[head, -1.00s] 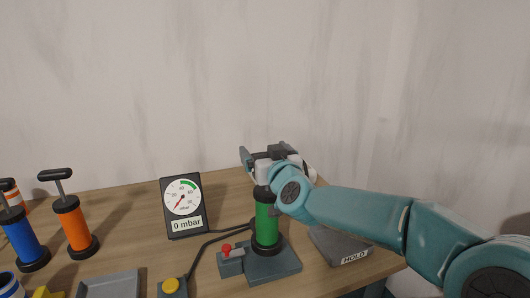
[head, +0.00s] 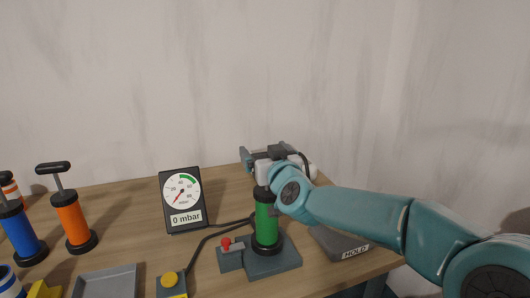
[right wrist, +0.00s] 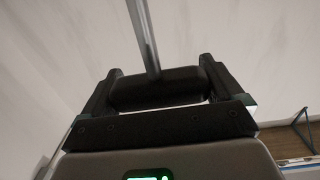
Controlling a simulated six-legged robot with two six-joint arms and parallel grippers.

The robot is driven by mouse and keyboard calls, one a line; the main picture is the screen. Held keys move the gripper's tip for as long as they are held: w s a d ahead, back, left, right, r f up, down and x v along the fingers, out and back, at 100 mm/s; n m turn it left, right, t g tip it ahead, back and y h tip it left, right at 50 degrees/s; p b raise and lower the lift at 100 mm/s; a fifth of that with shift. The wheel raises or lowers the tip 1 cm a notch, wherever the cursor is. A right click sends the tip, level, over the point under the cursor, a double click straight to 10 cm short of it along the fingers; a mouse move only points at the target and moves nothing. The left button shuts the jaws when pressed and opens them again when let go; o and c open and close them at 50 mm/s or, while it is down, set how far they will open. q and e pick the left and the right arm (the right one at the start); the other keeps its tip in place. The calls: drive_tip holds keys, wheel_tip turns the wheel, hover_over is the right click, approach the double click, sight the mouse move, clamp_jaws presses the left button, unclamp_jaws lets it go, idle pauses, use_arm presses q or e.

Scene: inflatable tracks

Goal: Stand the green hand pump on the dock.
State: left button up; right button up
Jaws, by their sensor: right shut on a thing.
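The green hand pump (head: 266,220) is upright over the dock (head: 285,260), a dark grey block with a red lever (head: 226,243) at its left. Its black base appears to rest on the dock plate, but I cannot tell whether it is fully seated. My right gripper (head: 268,160) is above the pump and hides its top. In the right wrist view the black handle (right wrist: 152,90) lies between both jaws, which are shut on it, with the metal rod (right wrist: 142,35) running from its middle. My left gripper is not in view.
A gauge (head: 182,200) reading 0 mbar stands left of the dock. Orange (head: 72,220) and blue (head: 20,232) pumps stand at far left. A grey tray (head: 105,284), a yellow button box (head: 170,283) and a HOLD pad (head: 338,243) lie near the front edge. A cable runs to the dock.

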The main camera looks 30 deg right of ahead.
drive_tip(key=shift+f+b, duration=0.5)
drive_tip(key=shift+f, duration=0.15)
drive_tip(key=o, duration=1.5)
drive_tip(key=shift+r, duration=0.1)
drive_tip(key=shift+o, duration=0.2)
drive_tip(key=shift+s, duration=0.1)
drive_tip(key=v, duration=1.6)
drive_tip(key=shift+p, duration=0.45)
drive_tip(key=shift+s+a, duration=0.1)
